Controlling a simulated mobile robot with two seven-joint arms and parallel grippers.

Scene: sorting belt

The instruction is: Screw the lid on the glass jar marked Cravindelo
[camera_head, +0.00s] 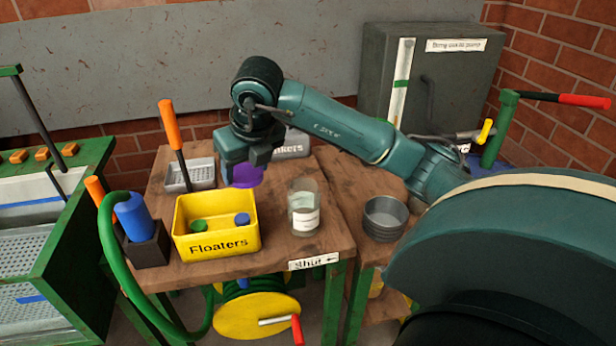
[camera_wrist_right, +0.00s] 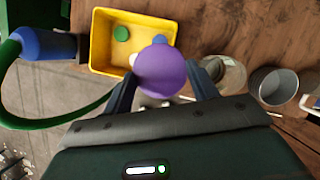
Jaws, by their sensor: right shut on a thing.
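The glass jar (camera_head: 304,208) stands upright and open-topped on the wooden bench, right of the yellow tub. Its white label is too small to read. My right gripper (camera_head: 247,160) is shut on a purple round piece that looks like the lid (camera_head: 246,176), held in the air above the bench, behind the yellow tub and to the left of the jar. In the right wrist view the purple lid (camera_wrist_right: 160,71) sits between the fingers of my right gripper (camera_wrist_right: 162,92), with the jar (camera_wrist_right: 224,74) to its right. My left gripper is not in view.
A grey metal bowl (camera_head: 385,217) stands right of the jar. A grey tray (camera_head: 191,175) and a grey, partly hidden container (camera_head: 297,142) stand behind. A blue-handled hose (camera_head: 135,215) is at left.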

